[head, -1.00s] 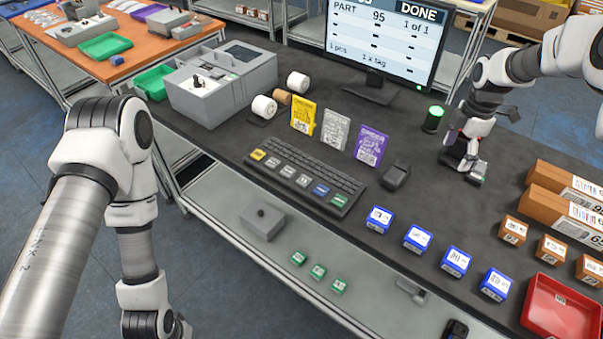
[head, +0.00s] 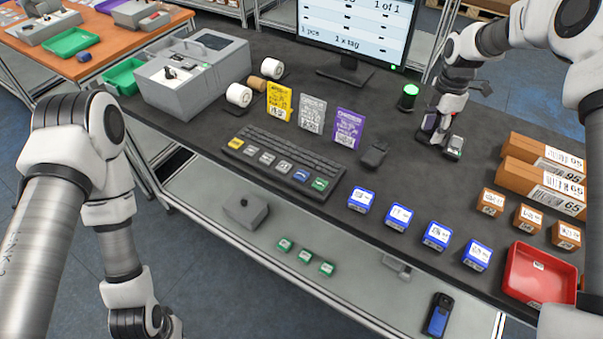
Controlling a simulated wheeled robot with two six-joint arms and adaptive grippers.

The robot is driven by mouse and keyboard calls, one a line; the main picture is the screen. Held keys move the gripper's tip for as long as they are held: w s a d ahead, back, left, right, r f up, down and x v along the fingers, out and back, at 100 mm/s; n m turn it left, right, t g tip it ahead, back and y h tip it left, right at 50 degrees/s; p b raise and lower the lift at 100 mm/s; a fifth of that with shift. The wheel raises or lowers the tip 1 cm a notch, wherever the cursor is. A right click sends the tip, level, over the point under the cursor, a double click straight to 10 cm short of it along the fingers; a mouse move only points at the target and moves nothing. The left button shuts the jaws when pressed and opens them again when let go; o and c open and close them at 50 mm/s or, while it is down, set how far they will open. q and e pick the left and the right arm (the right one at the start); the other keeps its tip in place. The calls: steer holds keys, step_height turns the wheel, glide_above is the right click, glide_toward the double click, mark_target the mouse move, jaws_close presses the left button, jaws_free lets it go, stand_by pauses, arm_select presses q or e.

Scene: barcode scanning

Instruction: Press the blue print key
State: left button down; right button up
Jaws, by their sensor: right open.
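The blue print key (head: 302,175) is on the front row of a dark keyboard (head: 285,152), between a grey key and the green key (head: 320,184). Nothing covers it. My right gripper (head: 437,137) is open, low over the back right of the table, well to the right of the keyboard.
Yellow, grey and purple cards (head: 347,128) stand behind the keyboard. A dark scanner-like device (head: 375,154) lies right of it. Blue boxes (head: 399,215), brown boxes and a red tray (head: 535,280) are at the right. A monitor (head: 355,35) and green lamp (head: 409,95) stand behind.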

jaws_close()
stand_by(1.0)
